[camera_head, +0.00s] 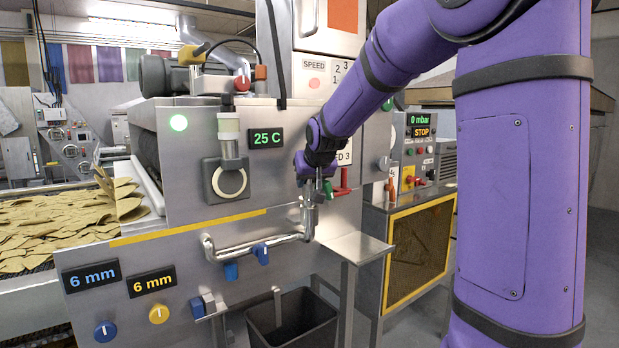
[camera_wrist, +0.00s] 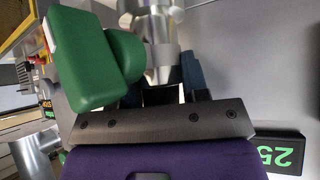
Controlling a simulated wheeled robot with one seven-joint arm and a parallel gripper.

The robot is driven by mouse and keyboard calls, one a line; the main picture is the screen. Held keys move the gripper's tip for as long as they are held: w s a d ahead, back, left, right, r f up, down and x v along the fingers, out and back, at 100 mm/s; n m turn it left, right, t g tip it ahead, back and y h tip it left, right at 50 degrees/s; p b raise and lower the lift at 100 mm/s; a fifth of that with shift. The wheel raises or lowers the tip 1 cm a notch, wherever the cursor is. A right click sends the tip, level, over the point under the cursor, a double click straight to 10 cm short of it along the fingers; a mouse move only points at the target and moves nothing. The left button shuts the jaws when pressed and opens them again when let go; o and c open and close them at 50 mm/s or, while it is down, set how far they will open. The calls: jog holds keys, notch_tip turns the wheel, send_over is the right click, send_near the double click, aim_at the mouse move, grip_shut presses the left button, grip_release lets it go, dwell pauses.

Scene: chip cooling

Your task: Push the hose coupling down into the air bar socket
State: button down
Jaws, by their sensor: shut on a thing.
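My gripper (camera_head: 318,187) is shut, pointing down at the right end of the silver air bar (camera_head: 262,247). A metal coupling (camera_head: 308,213) stands upright just under it, in line with the bar's end. In the wrist view, my gripper (camera_wrist: 168,82) closes around a shiny metal cylinder (camera_wrist: 160,45), which looks like the hose coupling. A green handle-like part (camera_wrist: 95,62) sits beside it on the left; it also shows small next to my gripper in the head view (camera_head: 328,190). The socket's mouth is hidden, so I cannot tell how deep the coupling sits.
A red handle (camera_head: 342,182) is close to the right of my gripper. A metal shelf (camera_head: 355,247) juts out below right. A dark bin (camera_head: 292,322) stands underneath. The machine panel is close behind.

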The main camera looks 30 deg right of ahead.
jog(key=shift+f, duration=0.1)
jog(key=c, duration=0.5)
grip_release()
jog(key=shift+c, duration=0.2)
jog(key=v, duration=1)
jog(key=shift+s+r, duration=0.25)
jog(key=shift+s, duration=0.05)
jog(key=shift+a, duration=0.1)
